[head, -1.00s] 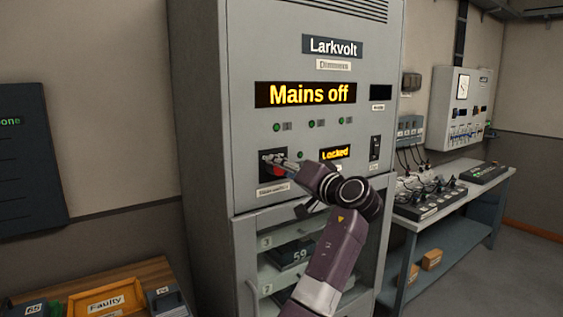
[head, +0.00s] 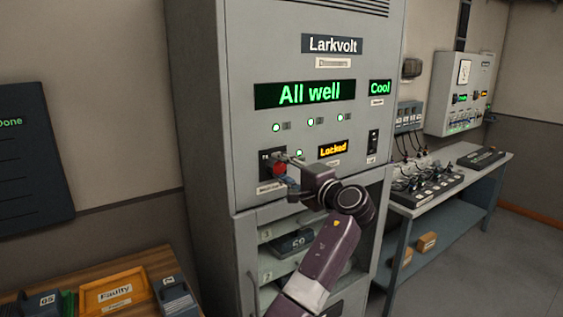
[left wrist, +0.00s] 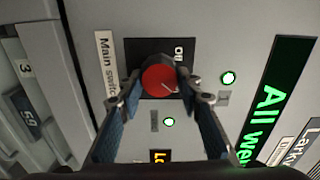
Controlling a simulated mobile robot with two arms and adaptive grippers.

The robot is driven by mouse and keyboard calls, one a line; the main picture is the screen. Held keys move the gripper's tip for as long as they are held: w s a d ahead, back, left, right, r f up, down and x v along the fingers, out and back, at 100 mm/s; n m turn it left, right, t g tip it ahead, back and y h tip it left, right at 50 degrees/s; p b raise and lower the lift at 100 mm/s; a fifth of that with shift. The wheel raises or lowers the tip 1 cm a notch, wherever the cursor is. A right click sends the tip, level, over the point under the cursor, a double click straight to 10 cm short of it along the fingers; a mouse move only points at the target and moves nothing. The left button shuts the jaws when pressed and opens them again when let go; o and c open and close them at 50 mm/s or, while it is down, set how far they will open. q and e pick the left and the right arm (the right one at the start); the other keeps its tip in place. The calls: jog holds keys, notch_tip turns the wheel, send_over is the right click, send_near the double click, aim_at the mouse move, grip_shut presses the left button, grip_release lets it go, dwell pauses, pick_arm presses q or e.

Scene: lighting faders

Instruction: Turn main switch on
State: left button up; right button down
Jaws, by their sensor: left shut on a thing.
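The main switch (head: 279,168) is a red round knob on a black plate on the front of the grey Larkvolt cabinet (head: 240,60). In the left wrist view the red knob (left wrist: 159,80) lies between my two fingers, beside a "Main switch" label (left wrist: 106,72). My left gripper (head: 287,163) is shut on the knob, one finger on each side; it also shows in the left wrist view (left wrist: 161,88). The main display (head: 311,94) reads "All well" in green, and a small display (head: 380,87) reads "Cool". My right gripper is not in view.
An amber "Locked" display (head: 333,149) is right of the switch. Below is a bay with numbered modules (head: 291,243). A wooden table (head: 157,262) with an orange "Faulty" tray (head: 124,305) stands at lower left. A bench (head: 470,189) with a fader desk stands right.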

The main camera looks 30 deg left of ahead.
pick_arm(q)
jog(key=shift+m, duration=0.4)
jog(key=o, duration=1.2)
jog(key=shift+d, duration=0.1)
jog(key=shift+c, duration=0.2)
jog(key=v, duration=1.2)
jog(key=shift+f, duration=0.1)
